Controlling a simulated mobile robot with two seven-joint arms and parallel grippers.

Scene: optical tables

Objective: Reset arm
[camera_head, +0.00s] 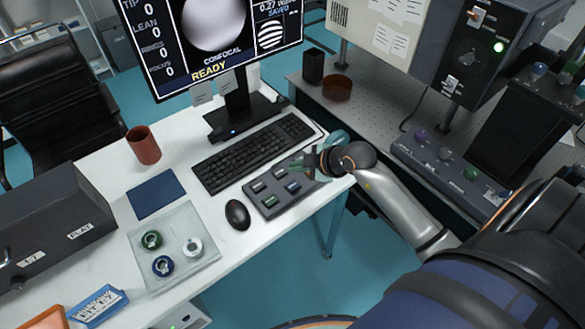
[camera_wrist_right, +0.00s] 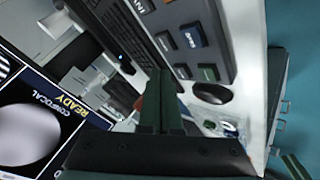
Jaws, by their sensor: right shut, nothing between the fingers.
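My right gripper (camera_head: 299,166) reaches in from the right, at the right end of a grey button panel (camera_head: 268,205) on the white desk. Its green fingers are shut with nothing between them. In the right wrist view, the shut fingers (camera_wrist_right: 161,82) point toward the button panel (camera_wrist_right: 217,45). I cannot tell whether the fingertips touch the panel. No left gripper can be made out in the head view.
A keyboard (camera_head: 252,152), a black mouse (camera_head: 237,214), a red-brown cup (camera_head: 143,145) and a clear tray (camera_head: 150,272) with three round pieces are on the desk. A monitor (camera_head: 221,71) stands behind. A perforated optical table (camera_head: 377,110) is at the right.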

